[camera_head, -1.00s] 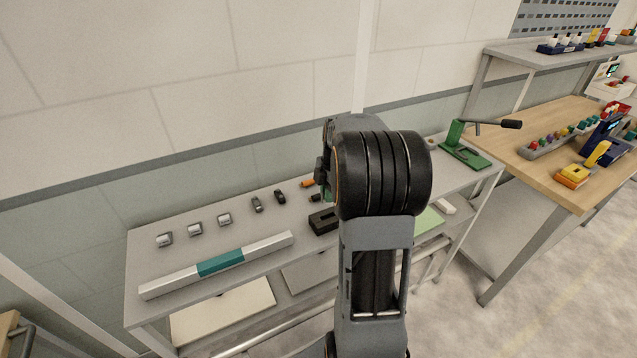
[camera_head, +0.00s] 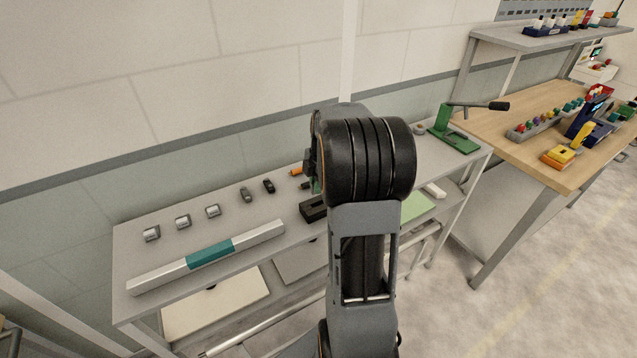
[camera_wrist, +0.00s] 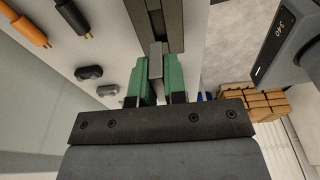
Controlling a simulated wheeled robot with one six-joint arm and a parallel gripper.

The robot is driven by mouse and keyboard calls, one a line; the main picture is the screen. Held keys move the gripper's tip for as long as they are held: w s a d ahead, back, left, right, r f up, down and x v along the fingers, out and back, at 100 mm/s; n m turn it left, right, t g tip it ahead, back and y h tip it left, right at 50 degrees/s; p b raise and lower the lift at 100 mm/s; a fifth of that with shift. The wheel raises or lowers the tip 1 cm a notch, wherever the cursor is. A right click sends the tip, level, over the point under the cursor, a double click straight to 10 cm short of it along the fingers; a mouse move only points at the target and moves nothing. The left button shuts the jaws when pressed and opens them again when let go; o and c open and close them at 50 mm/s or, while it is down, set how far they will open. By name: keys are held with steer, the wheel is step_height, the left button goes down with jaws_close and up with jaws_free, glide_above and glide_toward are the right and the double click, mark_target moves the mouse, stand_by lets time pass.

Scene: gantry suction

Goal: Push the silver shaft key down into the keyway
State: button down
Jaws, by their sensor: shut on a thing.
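The silver shaft key (camera_wrist: 155,60) is a slim grey bar. It stands between the green fingers of my gripper (camera_wrist: 155,78), which are shut on it, in the wrist view. The dark block with the keyway (camera_wrist: 172,24) lies just beyond the fingertips. The key's far end overlaps the slot line in the picture; I cannot tell how deep it sits. In the head view the black block (camera_head: 312,208) shows partly, left of my arm. My arm hides the key and most of the gripper there.
The grey bench (camera_head: 180,238) holds a silver and teal bar (camera_head: 208,254), several small metal blocks, dark keys (camera_head: 247,194) and orange-handled tools (camera_head: 296,171). A green press (camera_head: 454,130) stands at right. A wooden table (camera_head: 530,150) adjoins. Bench space between bar and blocks is clear.

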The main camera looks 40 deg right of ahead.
mark_target(318, 197)
steer(key=shift+f+b, duration=1.2)
steer(key=shift+f, duration=0.65)
steer(key=shift+f+b, duration=0.7)
steer(key=shift+f, duration=0.05)
stand_by(0.5)
steer(key=c, duration=1.1)
jaws_free()
steer(key=r, duration=0.4)
steer(key=d+r, duration=0.1)
steer(key=r, duration=0.8)
steer(key=shift+s+d+r, duration=0.15)
steer(key=shift+d+r, duration=0.2)
